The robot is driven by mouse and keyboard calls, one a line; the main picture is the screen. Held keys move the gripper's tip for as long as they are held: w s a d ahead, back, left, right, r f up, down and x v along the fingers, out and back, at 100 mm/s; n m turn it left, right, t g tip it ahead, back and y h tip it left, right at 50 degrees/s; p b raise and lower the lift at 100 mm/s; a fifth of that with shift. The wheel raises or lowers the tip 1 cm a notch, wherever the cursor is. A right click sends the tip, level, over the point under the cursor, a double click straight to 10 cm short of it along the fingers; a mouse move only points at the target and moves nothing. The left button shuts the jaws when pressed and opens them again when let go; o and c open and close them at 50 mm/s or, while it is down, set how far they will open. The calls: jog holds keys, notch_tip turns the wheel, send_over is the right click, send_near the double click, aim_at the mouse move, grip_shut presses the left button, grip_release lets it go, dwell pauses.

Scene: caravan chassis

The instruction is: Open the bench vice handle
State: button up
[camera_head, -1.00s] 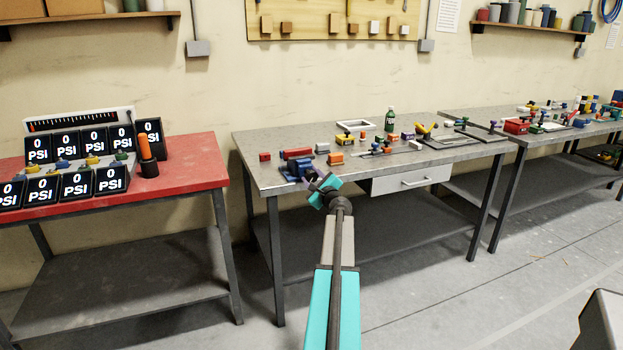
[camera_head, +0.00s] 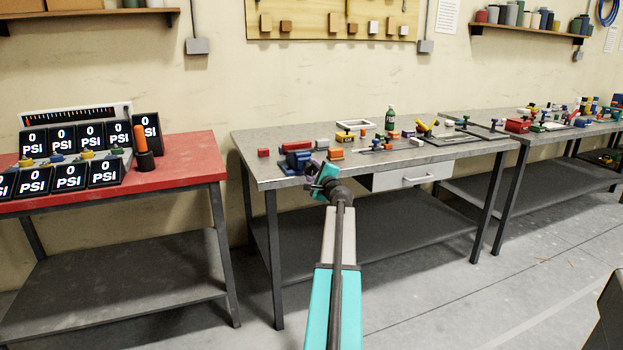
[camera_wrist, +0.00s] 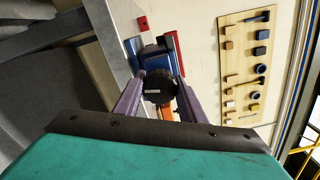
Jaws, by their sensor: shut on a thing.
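The blue bench vice (camera_head: 297,160) sits at the near left corner of the middle workbench. It also shows in the wrist view (camera_wrist: 157,62), just beyond my fingers. Its handle, a dark round knob (camera_wrist: 160,88) with a small pale label, is between my gripper's purple fingers in the wrist view. My gripper (camera_head: 315,170) is at the bench's front edge, to the right of the vice, shut on the handle (camera_wrist: 160,97). In the head view my gripper and wrist hide the handle.
The grey workbench (camera_head: 262,183) carries a red block (camera_head: 263,152), an orange block (camera_head: 335,154), a white frame (camera_head: 356,125) and a green bottle (camera_head: 390,117). A drawer (camera_head: 412,175) hangs under its front. A red table (camera_head: 195,155) with PSI displays stands left. Floor between is clear.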

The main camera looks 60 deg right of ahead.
jog(key=shift+w+d+r+n+b, duration=0.1)
jog(key=shift+n+b, duration=0.9)
jog(key=shift+b, duration=0.3)
jog(key=shift+r, duration=0.1)
jog(key=o, duration=1)
jog(key=shift+o, duration=0.2)
jog(key=shift+f, duration=0.2)
jog(key=v, duration=1.4)
jog(key=shift+w+r, duration=0.1)
jog(key=shift+w, duration=0.05)
